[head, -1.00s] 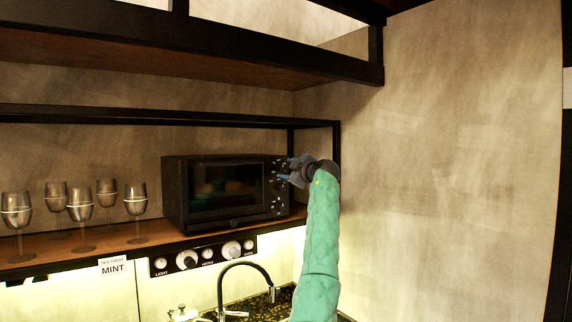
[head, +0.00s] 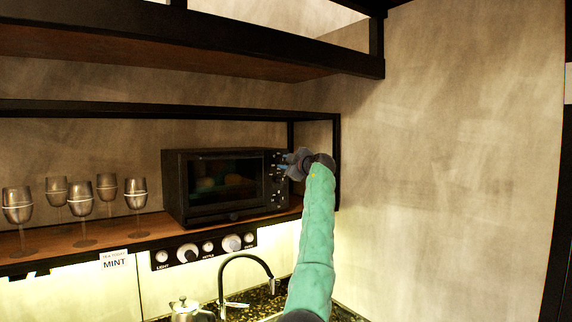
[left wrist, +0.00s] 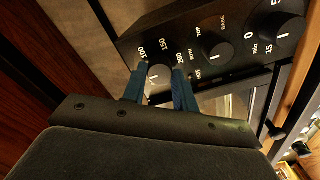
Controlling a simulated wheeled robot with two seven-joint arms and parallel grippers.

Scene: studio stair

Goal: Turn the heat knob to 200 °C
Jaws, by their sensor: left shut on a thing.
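The dark countertop oven (head: 226,186) stands on the wooden shelf, with its control panel on the right side of its front. In the left wrist view the panel (left wrist: 240,62) shows several round black knobs. The heat knob (left wrist: 155,71) has 100, 150 and 200 printed around it and a short pale mark on its face; I cannot tell its exact setting. My left gripper (left wrist: 159,88) has its blue fingers on either side of this knob, shut on it. In the head view my left gripper (head: 284,164) is at the panel and hides part of it. My right gripper is out of view.
Several stemmed glasses (head: 80,197) stand on the shelf (head: 130,232) left of the oven. A black shelf post (head: 337,165) and the wall are close on the right. A strip with white knobs (head: 203,246) and a tap (head: 245,262) are below.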

